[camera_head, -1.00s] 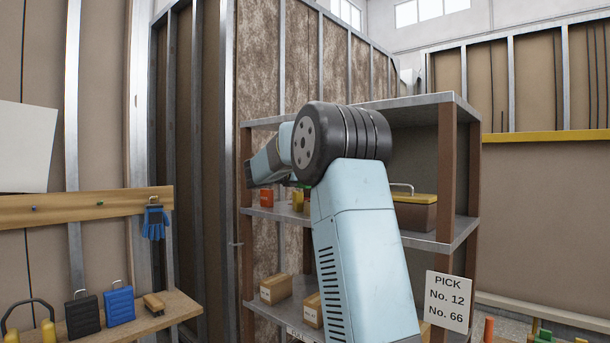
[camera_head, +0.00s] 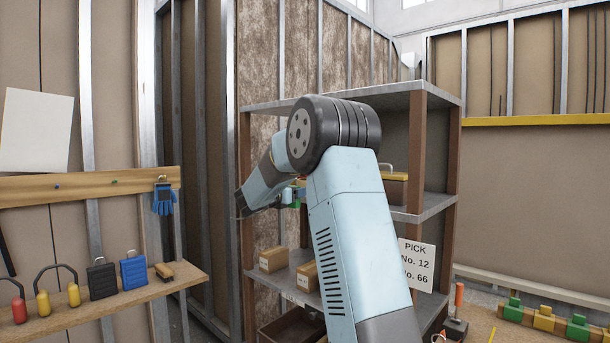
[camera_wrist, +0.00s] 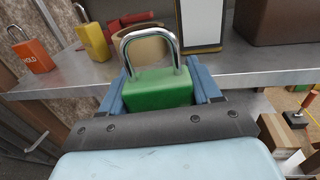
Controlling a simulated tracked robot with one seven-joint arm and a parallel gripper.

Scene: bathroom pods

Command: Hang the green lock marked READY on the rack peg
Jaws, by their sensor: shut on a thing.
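In the wrist view, a green lock (camera_wrist: 160,90) with a silver shackle stands upright between the blue fingers of my gripper (camera_wrist: 160,84), which is shut on its body. No READY marking can be read from here. In the head view, the green lock (camera_head: 291,194) shows small beside my gripper (camera_head: 294,190), in front of the shelf unit and partly hidden by my arm. A wooden rack rail (camera_head: 85,186) runs along the left wall. It carries a bare peg (camera_head: 57,186), another bare peg (camera_head: 113,181) and a peg with a blue glove (camera_head: 163,199).
An orange lock marked HOLD (camera_wrist: 34,55) and a yellow lock (camera_wrist: 92,38) stand on the metal shelf (camera_wrist: 70,78). Below the rail, a wooden ledge (camera_head: 130,302) holds several locks. A PICK sign (camera_head: 416,265) is at the shelf unit's right.

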